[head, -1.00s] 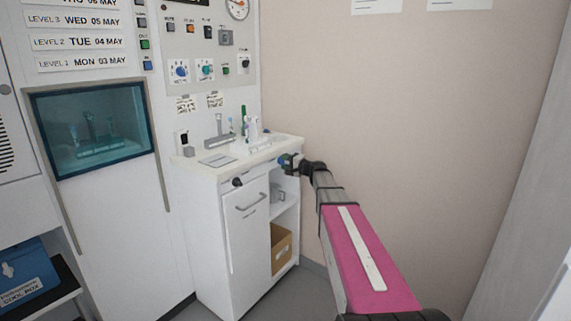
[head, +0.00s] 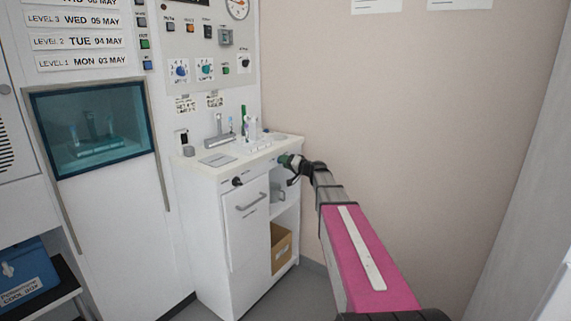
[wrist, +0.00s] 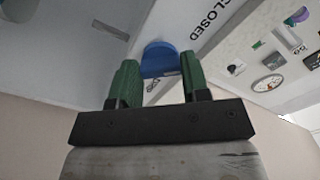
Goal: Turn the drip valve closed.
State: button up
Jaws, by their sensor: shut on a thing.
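The drip valve shows as a blue knob (wrist: 160,58) in the wrist view, on the pale cabinet front, between my green fingers. My gripper (head: 287,160) is shut on this knob, with one finger on each side. The word "CLOSED" is printed on the pale surface above and right of the knob in the wrist view. In the head view my gripper is at the cabinet's upper front, near its right corner, and hides the knob.
The white cabinet (head: 230,215) has a black knob (head: 237,182) and a door handle (head: 252,202) left of my gripper. Bottles and a tap stand on its top. An open shelf with a cardboard box (head: 281,249) is below. A bare wall is at right.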

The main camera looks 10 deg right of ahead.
dwell(0.4)
jog(key=o, duration=0.9)
jog(key=shift+s+d, duration=0.1)
jog(key=v, duration=1)
jog(key=shift+s+d, duration=0.2)
jog(key=shift+s, duration=0.05)
